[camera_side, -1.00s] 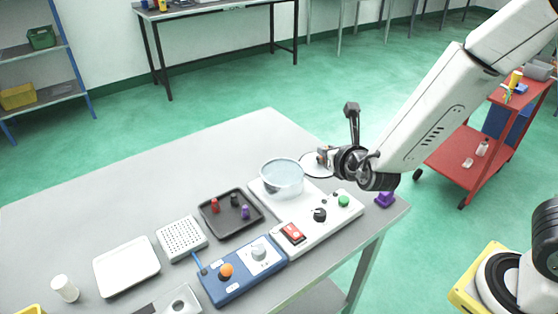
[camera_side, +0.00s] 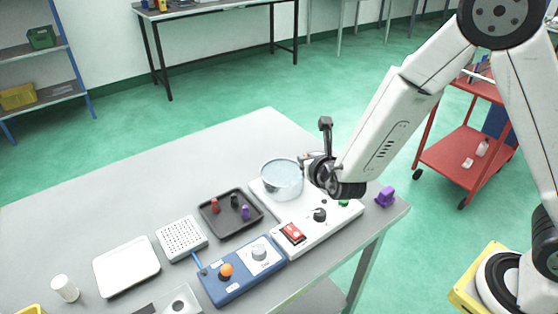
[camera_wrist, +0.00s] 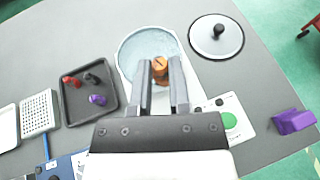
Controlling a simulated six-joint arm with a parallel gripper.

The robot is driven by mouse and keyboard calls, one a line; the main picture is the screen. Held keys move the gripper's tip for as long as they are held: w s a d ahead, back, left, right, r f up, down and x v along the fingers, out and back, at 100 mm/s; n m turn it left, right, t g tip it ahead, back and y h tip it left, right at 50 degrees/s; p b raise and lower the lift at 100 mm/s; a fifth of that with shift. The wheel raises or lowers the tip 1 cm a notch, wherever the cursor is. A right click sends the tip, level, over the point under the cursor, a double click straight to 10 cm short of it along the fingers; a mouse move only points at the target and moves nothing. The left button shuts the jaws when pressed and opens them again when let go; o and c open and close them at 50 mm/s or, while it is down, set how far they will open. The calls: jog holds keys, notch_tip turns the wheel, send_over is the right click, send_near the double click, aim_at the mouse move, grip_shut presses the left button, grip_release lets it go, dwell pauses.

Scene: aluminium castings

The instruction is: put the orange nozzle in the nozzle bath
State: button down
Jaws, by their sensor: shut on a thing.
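The orange nozzle (camera_wrist: 160,68) is between the fingertips of my gripper (camera_wrist: 163,77) in the wrist view, and the gripper is shut on it. The nozzle bath is a round clear bowl of pale liquid (camera_wrist: 134,50), which also shows in the side view (camera_side: 281,181) on a white unit. In the wrist view the nozzle overlaps the near right part of the bowl. In the side view my gripper (camera_side: 305,160) is at the bowl's upper right edge, and the nozzle is mostly hidden there. I cannot tell its exact height above the liquid.
A round lid with a black knob (camera_wrist: 216,36) lies right of the bath. A dark tray (camera_side: 228,225) holds red, black and purple nozzles. A purple piece (camera_side: 385,197) is near the table's right edge. A blue control box (camera_side: 240,273) stands in front.

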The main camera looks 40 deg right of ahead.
jog(key=w+f, duration=0.1)
jog(key=w, duration=0.1)
jog(key=w+f, duration=0.4)
jog(key=shift+a+f, duration=0.25)
jog(key=shift+a, duration=0.05)
jog(key=shift+w+a+f, duration=0.1)
jog(key=shift+w+f, duration=0.4)
jog(key=shift+w, duration=0.05)
jog(key=shift+w+f, duration=0.2)
jog(key=shift+f, duration=1.65)
jog(key=c, duration=0.9)
grip_release()
jog(key=shift+f, duration=0.15)
jog(key=shift+o, duration=0.2)
